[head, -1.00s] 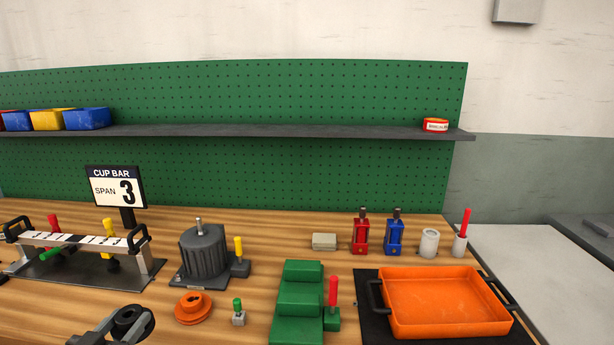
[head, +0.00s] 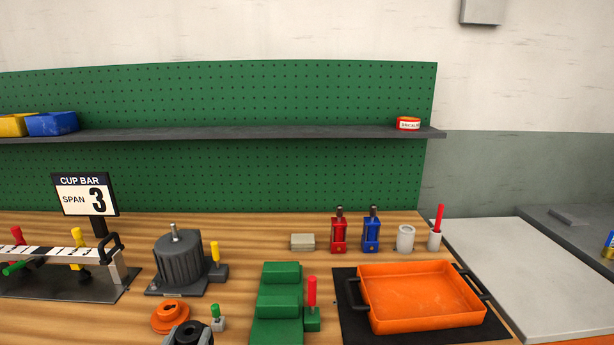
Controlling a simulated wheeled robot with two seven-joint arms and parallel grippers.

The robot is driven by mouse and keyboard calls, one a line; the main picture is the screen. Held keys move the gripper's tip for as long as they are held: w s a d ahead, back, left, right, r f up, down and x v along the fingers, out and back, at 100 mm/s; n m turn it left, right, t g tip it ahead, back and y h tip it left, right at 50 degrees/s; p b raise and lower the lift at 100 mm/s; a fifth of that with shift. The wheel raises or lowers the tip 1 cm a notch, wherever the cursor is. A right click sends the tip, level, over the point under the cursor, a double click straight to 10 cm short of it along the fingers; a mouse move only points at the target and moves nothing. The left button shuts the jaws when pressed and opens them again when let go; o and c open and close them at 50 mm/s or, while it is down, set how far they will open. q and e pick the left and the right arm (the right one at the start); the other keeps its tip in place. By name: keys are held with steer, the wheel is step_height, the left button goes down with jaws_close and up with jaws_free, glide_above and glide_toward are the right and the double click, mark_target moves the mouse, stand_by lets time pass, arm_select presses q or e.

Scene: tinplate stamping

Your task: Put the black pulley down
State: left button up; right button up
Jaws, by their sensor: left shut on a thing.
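The black pulley (head: 184,331) is at the bottom edge of the head view, partly cut off, with its round bore showing. My left gripper (head: 192,340) is shut on it; only a little of the gripper shows at the frame's edge. The pulley shows in front of an orange pulley (head: 168,314), which lies on the wooden bench (head: 120,330) and is partly covered by it. Whether the black pulley touches the bench cannot be told. A grey motor (head: 180,262) with an upright shaft stands behind. My right gripper is not in view.
A small green-handled piece (head: 217,319) is just right of the pulley. A green stepped block (head: 278,305) and an orange tray (head: 420,300) on a black mat stand further right. A cup bar stand (head: 70,280) is at left. Bare bench shows left of the orange pulley.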

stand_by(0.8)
arm_select(q)
steer(key=shift+s+a+f, duration=0.15)
steer(key=shift+a+f, duration=0.15)
steer(key=shift+a, duration=0.05)
steer(key=a+r, duration=0.3)
steer(key=a, duration=0.5)
steer(key=s+a+r, duration=0.1)
steer(key=a+r, duration=0.2)
steer(key=a, duration=0.6)
steer(key=shift+s, duration=0.15)
steer(key=shift+a+f, duration=0.1)
steer(key=shift+a, duration=0.05)
